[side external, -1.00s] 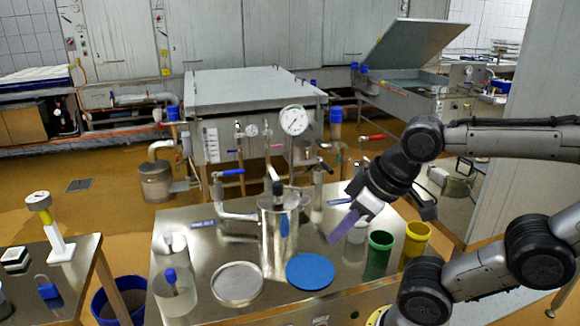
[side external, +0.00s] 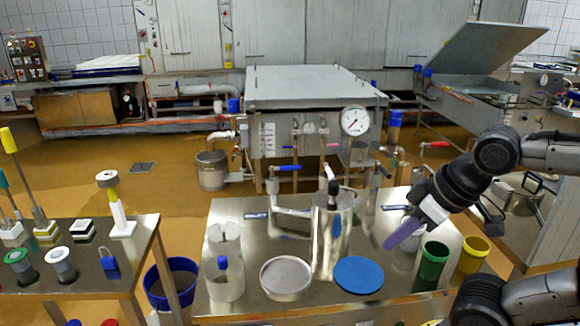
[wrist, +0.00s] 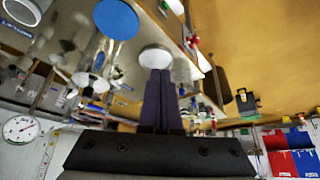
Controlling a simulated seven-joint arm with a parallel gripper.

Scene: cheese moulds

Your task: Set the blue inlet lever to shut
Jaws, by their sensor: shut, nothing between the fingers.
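The blue inlet lever (side external: 288,168) shows in the side view, above the upright pipe (side external: 272,187) left of the metal vessel (side external: 332,240). Its handle lies about level and points right from the pipe's top. My gripper (side external: 388,246) is right of the vessel, tilted down-left, above the table near the blue disc and a white cup. It is well apart from the lever. Its purple fingers are together and empty; they also show in the wrist view (wrist: 160,74). I cannot make out the lever surely in the wrist view.
The blue disc (side external: 358,275), green cup (side external: 432,265) and yellow cup (side external: 471,256) stand near my gripper. A dial gauge (side external: 355,121) is behind.

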